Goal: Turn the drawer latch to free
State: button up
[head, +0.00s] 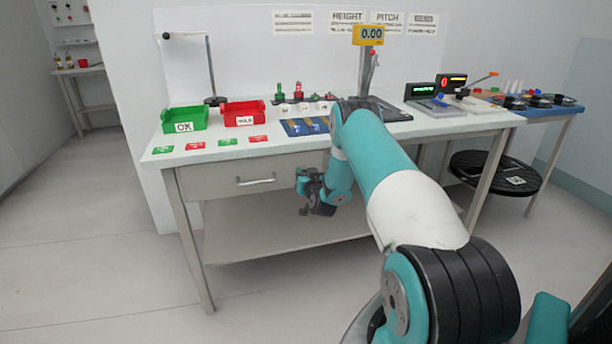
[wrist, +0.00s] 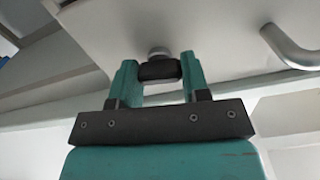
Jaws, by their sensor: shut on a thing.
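The drawer (head: 225,180) is under the white bench top, and its front looks closed. Its bar handle (head: 256,181) shows left of my gripper in the head view and at the upper right in the wrist view (wrist: 290,48). The drawer latch (wrist: 158,68) is a dark knob with a light round base on the drawer front. My gripper (wrist: 158,72) is shut on the latch, with one teal finger on each side. In the head view my gripper (head: 304,180) is at the right part of the drawer front, and the latch is hidden there. I cannot tell which way the latch is turned.
On the bench (head: 290,145) stand a green bin (head: 185,119), a red bin (head: 243,114), a blue tray (head: 304,127) and a gauge with a yellow display (head: 368,35). A lower shelf (head: 280,228) lies under the drawer. A black round stool (head: 492,172) stands at the right. The floor left is clear.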

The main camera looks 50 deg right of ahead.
jog(key=m, duration=1.2)
jog(key=shift+d, duration=0.1)
jog(key=shift+m+p, duration=0.4)
jog(key=shift+m, duration=1.8)
jog(key=o, duration=0.9)
jog(key=shift+f, duration=0.1)
